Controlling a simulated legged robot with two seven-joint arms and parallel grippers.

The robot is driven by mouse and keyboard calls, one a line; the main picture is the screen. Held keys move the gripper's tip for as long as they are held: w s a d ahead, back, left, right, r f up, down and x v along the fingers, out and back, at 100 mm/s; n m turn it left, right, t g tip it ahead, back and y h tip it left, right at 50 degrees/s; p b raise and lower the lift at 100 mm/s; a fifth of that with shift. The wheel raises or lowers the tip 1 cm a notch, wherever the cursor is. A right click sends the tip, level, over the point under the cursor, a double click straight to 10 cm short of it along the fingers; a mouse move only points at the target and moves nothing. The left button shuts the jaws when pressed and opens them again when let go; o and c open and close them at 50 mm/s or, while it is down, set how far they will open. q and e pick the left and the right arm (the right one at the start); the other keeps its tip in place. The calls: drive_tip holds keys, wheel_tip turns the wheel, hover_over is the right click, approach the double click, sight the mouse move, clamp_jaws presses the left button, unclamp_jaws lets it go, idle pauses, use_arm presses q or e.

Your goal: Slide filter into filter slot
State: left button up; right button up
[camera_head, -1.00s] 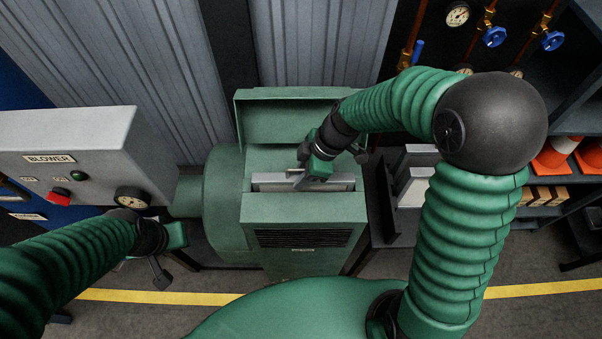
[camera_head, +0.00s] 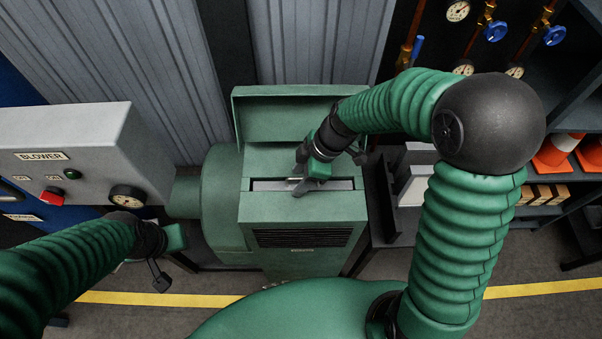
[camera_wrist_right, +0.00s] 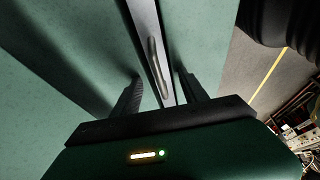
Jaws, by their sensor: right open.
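The filter (camera_head: 336,185) sits sunk in the slot on top of the green blower housing (camera_head: 303,211), with only its grey top edge showing. How deep the filter sits is hidden. My left gripper (camera_head: 165,262) hangs at the lower left, away from the housing; its opening is unclear.
The housing's lid (camera_head: 290,116) stands open behind the slot. A grey blower control box (camera_head: 85,150) with a gauge is on the left. A dark rack with pale panels (camera_head: 413,180) stands close on the right. Shelves with cones (camera_head: 553,152) are farther right.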

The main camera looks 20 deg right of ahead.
drive_tip(key=v, duration=1.7)
drive_tip(key=s+f+m+h, duration=0.1)
drive_tip(key=s+f+m, duration=0.1)
drive_tip(key=f+m, duration=0.2)
drive_tip(key=s+d+f+m+h, duration=0.1)
drive_tip(key=s+f+m, duration=0.2)
drive_tip(key=f+m, duration=0.2)
drive_tip(key=s+f+m+t+h+p, duration=0.1)
drive_tip(key=s+f+m+h, duration=0.1)
drive_tip(key=f+m, duration=0.2)
drive_tip(key=shift+s+d+f+m, duration=0.15)
drive_tip(key=shift+s+d+m, duration=0.05)
drive_tip(key=shift+d+m, duration=0.1)
drive_tip(key=shift+s+a+f+m, duration=0.1)
drive_tip(key=shift+s+f+m, duration=0.1)
drive_tip(key=shift+f+m, duration=0.3)
drive_tip(key=shift+r, duration=0.15)
drive_tip(key=shift+c, duration=0.2)
